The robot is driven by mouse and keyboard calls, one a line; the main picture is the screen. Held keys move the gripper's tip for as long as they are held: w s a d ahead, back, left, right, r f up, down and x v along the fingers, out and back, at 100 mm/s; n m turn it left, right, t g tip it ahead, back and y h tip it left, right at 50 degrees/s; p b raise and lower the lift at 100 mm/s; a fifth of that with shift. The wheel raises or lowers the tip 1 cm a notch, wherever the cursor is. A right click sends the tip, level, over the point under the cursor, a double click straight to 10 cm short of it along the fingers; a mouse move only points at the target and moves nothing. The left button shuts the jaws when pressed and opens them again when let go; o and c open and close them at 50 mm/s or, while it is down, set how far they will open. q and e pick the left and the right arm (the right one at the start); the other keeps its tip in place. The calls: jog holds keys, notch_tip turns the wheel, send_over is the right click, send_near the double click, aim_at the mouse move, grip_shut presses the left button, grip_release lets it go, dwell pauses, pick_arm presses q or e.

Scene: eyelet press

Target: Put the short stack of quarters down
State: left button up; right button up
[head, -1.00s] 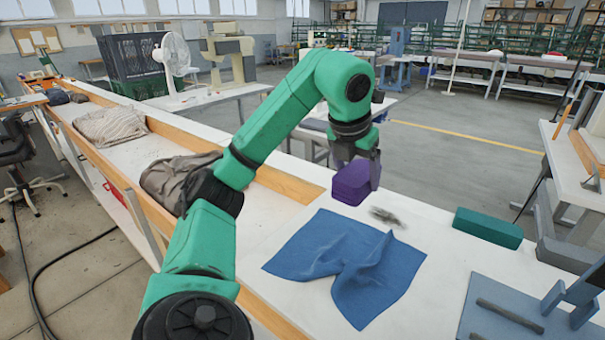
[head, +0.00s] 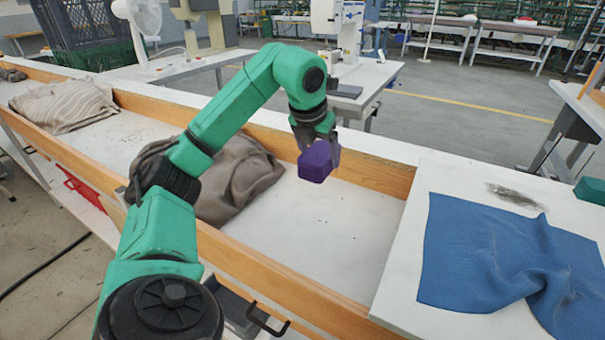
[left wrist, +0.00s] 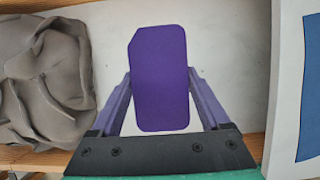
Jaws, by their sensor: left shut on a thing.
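A purple stack of quarters (head: 316,163), a block of flat pieces with one cut corner, is held in my left gripper (head: 320,140). It hangs over the white bed of the long wood-railed trough (head: 315,240), to the right of a grey-brown cloth bundle. In the left wrist view, the purple stack (left wrist: 160,80) sits between the two fingers of the left gripper (left wrist: 160,95), above pale trough floor. My right gripper is out of view.
The grey-brown bundle (head: 235,180) and a striped bundle (head: 65,105) lie in the trough. Wooden rails (head: 250,255) edge it. The white table at right carries a blue cloth (head: 490,255), small grey bits (head: 515,195) and a green block (head: 590,190). The trough floor right of the stack is clear.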

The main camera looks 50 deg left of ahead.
pick_arm(q)
jog(key=f+b, duration=0.2)
jog(key=f, duration=0.6)
jog(key=f+b, duration=0.3)
jog(key=f, duration=0.6)
jog(key=shift+d+f, duration=0.2)
jog(key=shift+f, duration=0.35)
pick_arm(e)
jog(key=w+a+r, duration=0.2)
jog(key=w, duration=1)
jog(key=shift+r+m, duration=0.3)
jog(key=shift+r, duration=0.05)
pick_arm(q)
jog(key=shift+f, duration=0.1)
jog(key=o, duration=1.4)
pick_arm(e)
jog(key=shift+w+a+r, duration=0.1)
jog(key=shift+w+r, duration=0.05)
